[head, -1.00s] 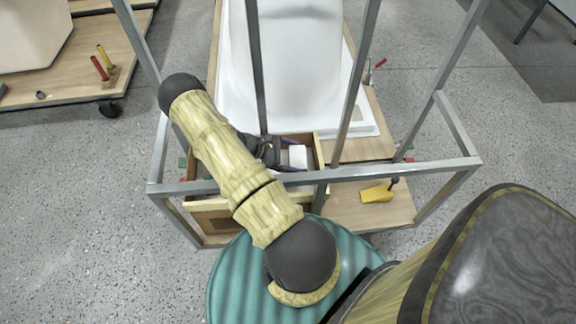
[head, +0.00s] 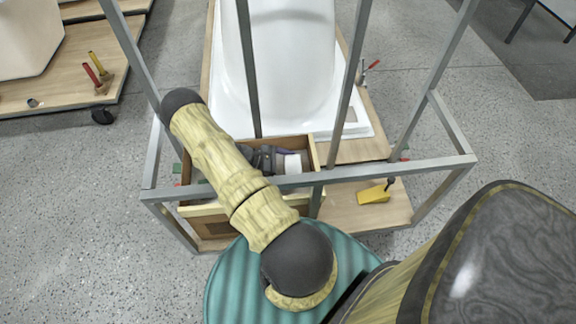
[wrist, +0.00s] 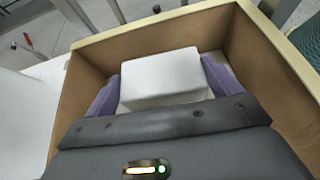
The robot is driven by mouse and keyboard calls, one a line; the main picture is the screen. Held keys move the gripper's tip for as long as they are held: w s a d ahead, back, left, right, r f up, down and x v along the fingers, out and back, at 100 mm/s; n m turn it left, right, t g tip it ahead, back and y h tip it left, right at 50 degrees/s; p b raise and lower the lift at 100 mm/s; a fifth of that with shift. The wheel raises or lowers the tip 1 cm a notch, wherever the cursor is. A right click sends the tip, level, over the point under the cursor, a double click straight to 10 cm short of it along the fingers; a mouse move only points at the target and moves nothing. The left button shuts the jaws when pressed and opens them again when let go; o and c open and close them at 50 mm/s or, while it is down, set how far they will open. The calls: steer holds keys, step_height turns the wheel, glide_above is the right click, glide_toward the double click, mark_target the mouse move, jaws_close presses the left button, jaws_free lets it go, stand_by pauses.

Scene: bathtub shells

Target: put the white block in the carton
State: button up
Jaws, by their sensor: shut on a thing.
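The white block (wrist: 162,76) is between the two purple fingers of my gripper (wrist: 160,85) in the wrist view, and the gripper is shut on it. The carton (wrist: 85,72) is an open box with brown inner walls, and its walls surround the block and fingers in that view. In the head view the white block (head: 291,163) shows at the tip of my gripper (head: 284,160), within the outline of the carton (head: 315,150). Whether the block touches the carton's floor I cannot tell. My arm covers the carton's left part.
A grey metal frame (head: 330,174) with upright posts stands around the carton. A white bathtub shell (head: 285,70) lies behind it on a wooden board. A yellow wedge-shaped thing (head: 373,194) lies on the board to the right.

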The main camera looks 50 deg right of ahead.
steer(key=shift+f+b, duration=0.35)
steer(key=shift+f, duration=0.25)
steer(key=o, duration=0.7)
steer(key=shift+r+p, duration=0.4)
steer(key=shift+r, duration=0.15)
steer(key=shift+w+a+r, duration=0.15)
steer(key=shift+w+r, duration=0.05)
steer(key=shift+r, duration=0.1)
steer(key=p+v, duration=0.1)
steer(key=v, duration=1)
steer(key=shift+w+a, duration=0.1)
steer(key=shift+a, duration=0.1)
